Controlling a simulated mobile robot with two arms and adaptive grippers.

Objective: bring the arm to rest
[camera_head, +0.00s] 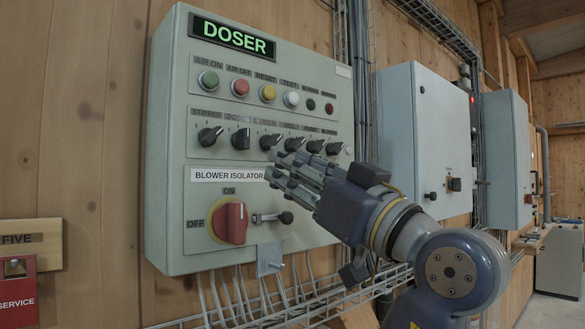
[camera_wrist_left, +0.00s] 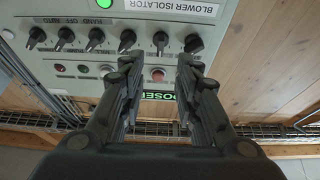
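My left gripper (camera_head: 277,170) is in front of the grey DOSER panel (camera_head: 172,245) in the head view, its fingers pointing left toward the panel face. It overlaps the right end of the BLOWER ISOLATOR label (camera_head: 228,176) and part of the knob row. In the left wrist view the gripper (camera_wrist_left: 157,66) has its two fingers apart, with nothing held between them. Black selector knobs (camera_wrist_left: 127,40) show beyond the fingertips. I cannot tell whether any finger touches the panel. My right gripper is not in view.
The red isolator handle (camera_head: 230,222) stands upright, with a black-knobbed lever (camera_head: 286,217) beside it. Grey cabinets (camera_head: 408,150) stand to the right. A wire cable tray (camera_head: 300,308) runs below the panel. A red service box (camera_head: 17,290) is at far left.

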